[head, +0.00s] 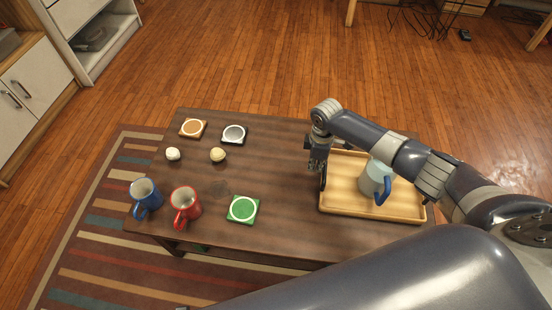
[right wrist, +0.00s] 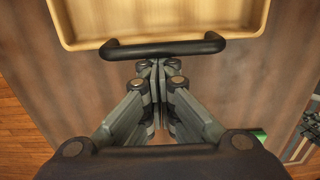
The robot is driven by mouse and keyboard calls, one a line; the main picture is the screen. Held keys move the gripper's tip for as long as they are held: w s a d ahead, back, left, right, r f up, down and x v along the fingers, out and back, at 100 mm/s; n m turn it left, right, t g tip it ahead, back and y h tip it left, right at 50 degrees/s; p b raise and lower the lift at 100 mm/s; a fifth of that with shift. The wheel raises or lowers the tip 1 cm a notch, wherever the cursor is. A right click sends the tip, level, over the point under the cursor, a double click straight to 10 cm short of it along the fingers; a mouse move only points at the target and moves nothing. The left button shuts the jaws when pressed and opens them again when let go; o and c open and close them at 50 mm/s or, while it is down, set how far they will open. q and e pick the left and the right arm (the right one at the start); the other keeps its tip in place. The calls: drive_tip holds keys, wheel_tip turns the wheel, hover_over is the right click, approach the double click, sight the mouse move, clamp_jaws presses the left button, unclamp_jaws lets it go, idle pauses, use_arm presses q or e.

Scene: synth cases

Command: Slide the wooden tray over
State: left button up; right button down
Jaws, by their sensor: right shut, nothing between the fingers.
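The wooden tray (head: 345,200) lies flat on the right part of the dark wooden table, its light rim also showing at the top of the right wrist view (right wrist: 85,38). A black bar handle (right wrist: 165,48) is on its near side there, the left side in the head view. A pale jug (head: 373,178) with a blue handle stands in the tray. My right gripper (head: 317,168) is shut and empty at the tray's left side. In the right wrist view its fingertips (right wrist: 158,63) are right at the black handle; whether they touch it I cannot tell. My left gripper is not in view.
The table (head: 285,200) also holds a blue mug (head: 145,193), a red mug (head: 185,204), a green coaster (head: 243,209), an orange coaster (head: 192,128), a grey coaster (head: 234,134) and two small round items. The table's middle, left of the tray, is clear.

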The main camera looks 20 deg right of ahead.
drive_tip(key=shift+s+d, duration=0.15)
drive_tip(key=shift+d, duration=0.15)
